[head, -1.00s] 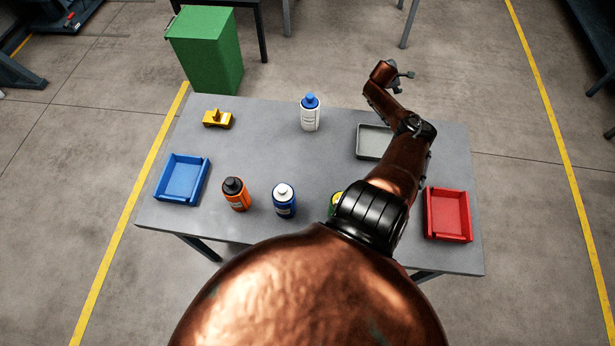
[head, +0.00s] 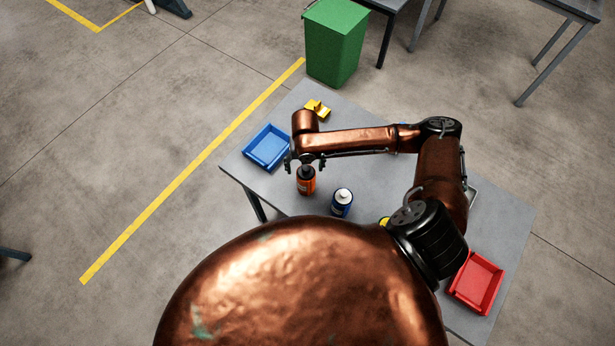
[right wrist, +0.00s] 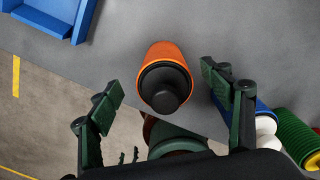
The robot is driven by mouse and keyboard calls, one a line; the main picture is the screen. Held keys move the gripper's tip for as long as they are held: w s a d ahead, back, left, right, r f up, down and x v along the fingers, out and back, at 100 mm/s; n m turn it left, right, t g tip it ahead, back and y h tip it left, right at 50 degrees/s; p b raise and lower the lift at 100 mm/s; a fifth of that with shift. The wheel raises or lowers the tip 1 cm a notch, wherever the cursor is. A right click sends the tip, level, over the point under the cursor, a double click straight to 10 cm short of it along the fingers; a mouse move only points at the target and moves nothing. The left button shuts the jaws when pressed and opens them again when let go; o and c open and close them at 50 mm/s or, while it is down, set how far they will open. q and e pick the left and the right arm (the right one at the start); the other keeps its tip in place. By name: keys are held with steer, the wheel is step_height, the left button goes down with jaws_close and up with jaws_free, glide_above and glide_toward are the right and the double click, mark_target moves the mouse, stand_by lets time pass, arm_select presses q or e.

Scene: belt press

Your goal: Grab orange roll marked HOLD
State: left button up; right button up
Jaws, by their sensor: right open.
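The orange roll is an orange bottle-like cylinder with a black top (head: 306,182), standing upright on the grey table in the head view. In the right wrist view the orange cylinder (right wrist: 163,75) shows from above, between and just beyond the fingertips. No HOLD marking is readable. My right gripper (head: 305,163) is above and beside it in the head view, and its open green fingers (right wrist: 163,90) stand apart on either side of it in the right wrist view, with nothing held.
A blue bottle with a white cap (head: 342,202) stands to the right of the orange one. A blue tray (head: 286,160) is at the left, a red tray (head: 497,287) at the right. A yellow object (head: 318,109) and green bin (head: 335,45) lie beyond. My right arm hides the table's middle.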

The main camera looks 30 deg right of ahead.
mark_target(305, 187)
steer(key=shift+s+a+f+n, duration=0.15)
steer(key=shift+s+a+f, duration=0.15)
steer(key=shift+f, duration=0.2)
steer(key=shift+s+a+f+n, duration=0.2)
steer(key=shift+s+f, duration=0.15)
steer(key=shift+f, duration=0.15)
steer(key=f, duration=0.5)
steer(key=shift+d+f+p, duration=0.3)
steer(key=shift+d+f, duration=0.05)
steer(key=shift+w, duration=0.1)
steer(key=c, duration=1.6)
steer(key=shift+c, duration=0.2)
steer(key=shift+r, duration=0.1)
